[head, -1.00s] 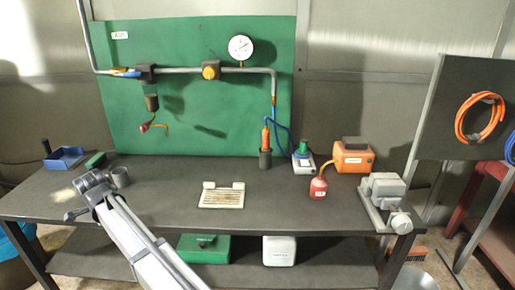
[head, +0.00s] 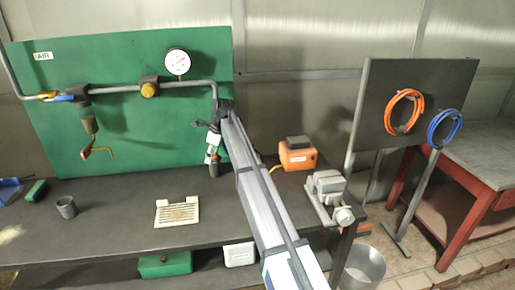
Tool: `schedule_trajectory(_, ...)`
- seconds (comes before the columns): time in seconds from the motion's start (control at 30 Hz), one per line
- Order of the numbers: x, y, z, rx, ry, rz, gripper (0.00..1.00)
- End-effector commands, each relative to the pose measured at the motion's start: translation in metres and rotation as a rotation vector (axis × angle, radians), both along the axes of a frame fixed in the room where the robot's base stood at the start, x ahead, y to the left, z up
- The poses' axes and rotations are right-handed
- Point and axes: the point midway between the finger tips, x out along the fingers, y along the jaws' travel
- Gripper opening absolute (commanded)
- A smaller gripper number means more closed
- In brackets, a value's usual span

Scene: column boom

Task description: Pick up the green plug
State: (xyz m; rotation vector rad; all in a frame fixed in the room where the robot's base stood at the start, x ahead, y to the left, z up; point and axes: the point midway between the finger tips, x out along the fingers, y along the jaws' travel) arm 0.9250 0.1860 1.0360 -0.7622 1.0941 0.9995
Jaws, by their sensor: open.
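The green plug is hidden in the current head view. A second earlier it showed upright on a small white and blue unit on the bench, right of a dark holder with an orange-handled tool; that spot is now behind my arm. My gripper (head: 211,130) is at the back of the bench, below the pipe's downturned end and just above the dark holder (head: 214,170). My gripper is open. It is small and partly overlaps the things behind it, so I cannot tell whether it touches any of them.
An orange box (head: 298,158) and a grey vise (head: 328,190) stand right of my arm. A slatted white tray (head: 177,213) and a grey cup (head: 66,207) are on the bench to the left. A pipe (head: 115,89) with a gauge (head: 177,63) crosses the green board (head: 135,150).

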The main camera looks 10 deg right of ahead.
Motion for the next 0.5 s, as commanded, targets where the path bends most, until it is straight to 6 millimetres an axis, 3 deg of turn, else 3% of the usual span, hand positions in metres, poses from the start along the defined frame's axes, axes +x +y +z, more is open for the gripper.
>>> schedule_trajectory(0.03, 0.012, -0.033, 0.014, 0.018, 0.012, -0.048, 0.64)
schedule_trajectory(0.2, 0.055, -0.136, 0.066, 0.058, -0.008, -0.227, 0.64)
schedule_trajectory(0.3, 0.067, -0.184, 0.091, 0.074, -0.018, -0.307, 0.64)
schedule_trajectory(0.4, 0.073, -0.215, 0.108, 0.084, -0.025, -0.359, 0.64)
schedule_trajectory(0.5, 0.075, -0.228, 0.113, 0.088, -0.027, -0.382, 0.64)
